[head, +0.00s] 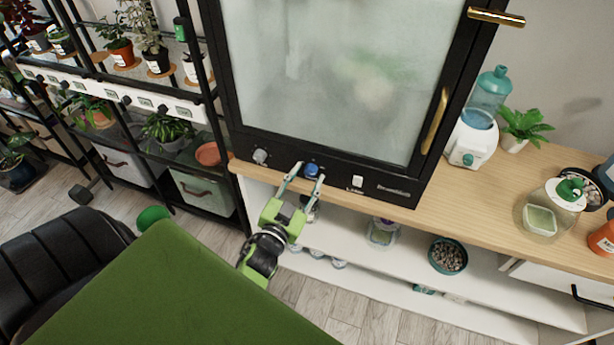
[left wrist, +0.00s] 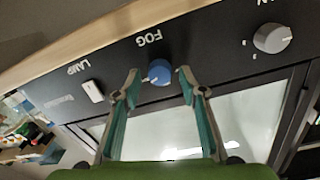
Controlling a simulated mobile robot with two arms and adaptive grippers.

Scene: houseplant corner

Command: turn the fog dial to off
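The blue fog dial (head: 311,170) sits on the black front panel below the glass door of a cabinet. In the left wrist view the dial (left wrist: 159,72) has a white mark and stands beside the word FOG, seen upside down. My left gripper (head: 309,172) is open, with one finger on each side of the dial. In the left wrist view its fingertips (left wrist: 158,77) show small gaps to the dial; contact cannot be made out. My right gripper is not in view.
A grey dial (head: 260,156) and a white lamp switch (head: 357,181) flank the fog dial, and the grey dial also shows in the left wrist view (left wrist: 272,38). The cabinet (head: 225,80) has fogged glass and brass handles. A bottle-topped dispenser (head: 473,139) stands right on the wooden counter (head: 463,204).

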